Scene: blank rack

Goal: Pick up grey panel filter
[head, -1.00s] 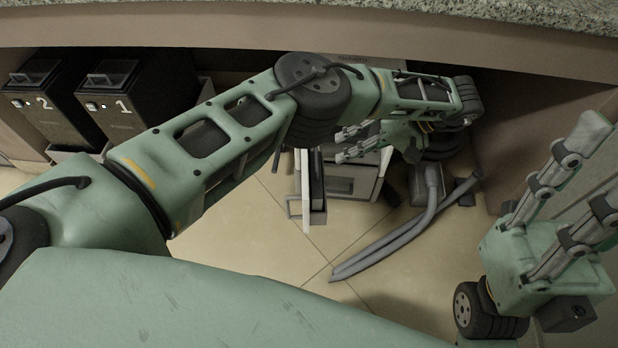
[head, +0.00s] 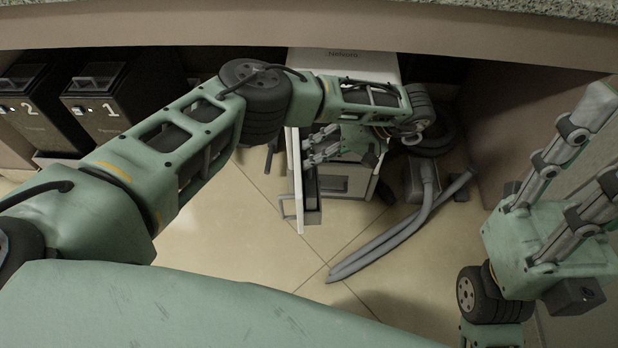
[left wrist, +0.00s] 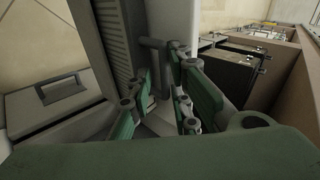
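A grey ribbed panel (left wrist: 104,42), apparently the grey panel filter, stands upright in the left wrist view with a dark handle (left wrist: 152,43) on its right side. In the head view I cannot make it out clearly. My left gripper (head: 316,145) is at the front of the white cabinet (head: 345,64). In the left wrist view its green fingers (left wrist: 163,78) are apart, close to the handle, with no clear grip on it. I cannot tell whether they touch it. My right gripper (head: 592,150) is open and empty at the right edge of the head view.
A thin white door (head: 296,185) stands open at the cabinet's left. A grey hose (head: 395,238) lies on the floor to the right. Two black bins (head: 97,103) stand at far left. A counter edge (head: 300,30) runs overhead.

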